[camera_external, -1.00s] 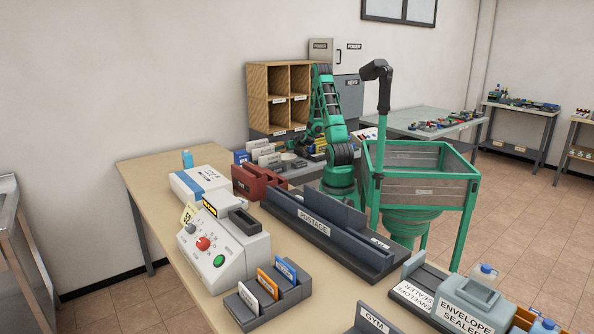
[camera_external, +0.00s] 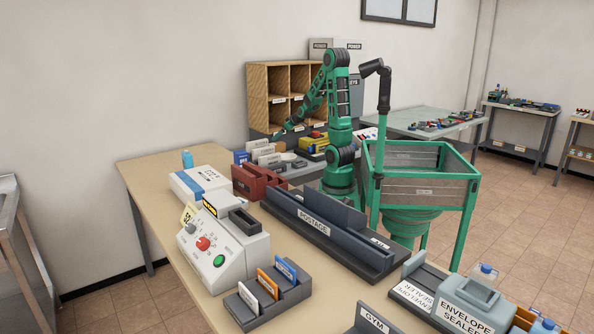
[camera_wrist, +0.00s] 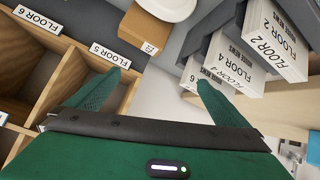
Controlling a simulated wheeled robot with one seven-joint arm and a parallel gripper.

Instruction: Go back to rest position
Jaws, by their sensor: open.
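My green arm stands bent at the far end of the table. My gripper (camera_external: 285,130) reaches left and down, in front of the wooden pigeonhole shelf (camera_external: 268,95) and above a group of card holders. In the wrist view, my gripper (camera_wrist: 152,88) has its two green fingers wide apart with nothing between them. The left finger is over the shelf edge marked FLOOR 5, and the right finger is near the white FLOOR cards (camera_wrist: 235,65).
A red holder (camera_external: 258,182), a grey POSTAGE rack (camera_external: 318,222) and a white machine with buttons (camera_external: 222,245) stand on the table (camera_external: 150,175). A green-framed bin (camera_external: 425,190) is right of my arm. Open floor lies further right.

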